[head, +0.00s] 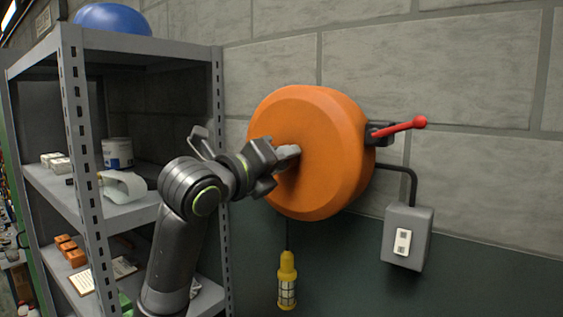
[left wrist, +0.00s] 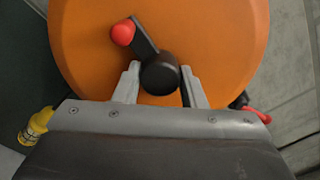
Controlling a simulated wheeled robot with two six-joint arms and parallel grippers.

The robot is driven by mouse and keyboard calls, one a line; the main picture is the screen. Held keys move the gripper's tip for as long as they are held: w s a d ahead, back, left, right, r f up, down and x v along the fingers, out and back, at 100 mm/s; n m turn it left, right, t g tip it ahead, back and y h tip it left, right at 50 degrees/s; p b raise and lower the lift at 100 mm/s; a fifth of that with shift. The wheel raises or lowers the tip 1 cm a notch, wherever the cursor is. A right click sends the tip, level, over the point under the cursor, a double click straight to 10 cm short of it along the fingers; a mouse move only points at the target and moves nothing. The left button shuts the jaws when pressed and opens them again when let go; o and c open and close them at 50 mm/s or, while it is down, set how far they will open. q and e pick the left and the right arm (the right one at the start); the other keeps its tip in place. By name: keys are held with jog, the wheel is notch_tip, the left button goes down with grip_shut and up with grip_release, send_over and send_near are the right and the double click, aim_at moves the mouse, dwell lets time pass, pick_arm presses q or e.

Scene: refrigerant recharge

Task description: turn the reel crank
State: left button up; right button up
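The round orange reel (head: 325,180) is mounted on the wall in the head view, and its front face fills much of the left wrist view (left wrist: 90,60). Its crank shows in the left wrist view as a dark round hub (left wrist: 160,74) with a short black arm up-left to a red knob (left wrist: 122,33). My left gripper (head: 280,168) is at the reel's front face and hides the crank in the head view. In the left wrist view its fingers (left wrist: 160,88) stand apart, one on each side of the hub. A firm hold does not show. My right gripper is out of view.
A red-tipped lever (head: 405,127) sticks out at the reel's right. A grey switch box (head: 407,237) is below right. A yellow work lamp (head: 287,280) hangs under the reel. A metal shelf (head: 218,100) with several items stands close on the left.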

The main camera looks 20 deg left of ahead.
pick_arm(q)
jog(key=o, duration=0.4)
jog(key=shift+a+r, duration=0.1)
jog(key=shift+r, duration=0.1)
jog(key=shift+f, duration=0.1)
jog(key=b+v, duration=0.5)
jog(key=v, duration=1.2)
jog(key=shift+s, duration=0.2)
